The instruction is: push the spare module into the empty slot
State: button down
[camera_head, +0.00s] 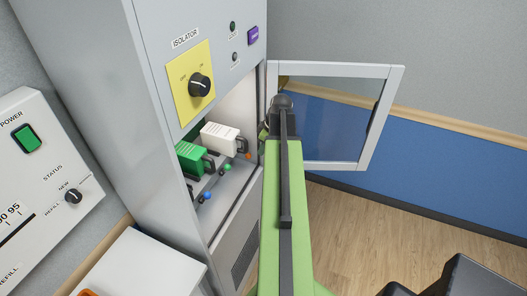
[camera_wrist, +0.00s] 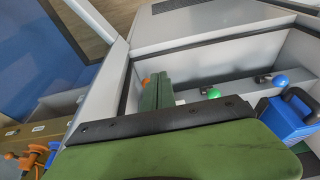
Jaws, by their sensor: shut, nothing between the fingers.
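In the head view a white module (camera_head: 220,137) with a dark handle and a green module (camera_head: 190,155) with a dark handle sit in the open bay of the grey cabinet. I cannot tell which module is the spare, nor make out the empty slot. In the wrist view a blue module (camera_wrist: 287,118) with a dark handle shows at the right. My gripper (camera_wrist: 158,91) has its green fingers together, with nothing between them, in front of the bay. In the head view my arm hides most of it.
Blue (camera_head: 208,196), green (camera_head: 227,167) and orange (camera_head: 249,155) knobs line the bay's front. The glazed door (camera_head: 384,102) stands open to the right, close to my arm. The yellow isolator panel (camera_head: 184,85) is above. A white box (camera_head: 140,268) stands at the lower left.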

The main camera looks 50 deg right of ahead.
jog(key=w, duration=0.1)
jog(key=w+a+f, duration=0.1)
jog(key=w, duration=0.1)
jog(key=w+f, duration=0.1)
jog(key=shift+w+a+f+b, duration=0.1)
jog(key=shift+w+a+b, duration=0.05)
jog(key=shift+b, duration=0.15)
jog(key=shift+w, duration=0.15)
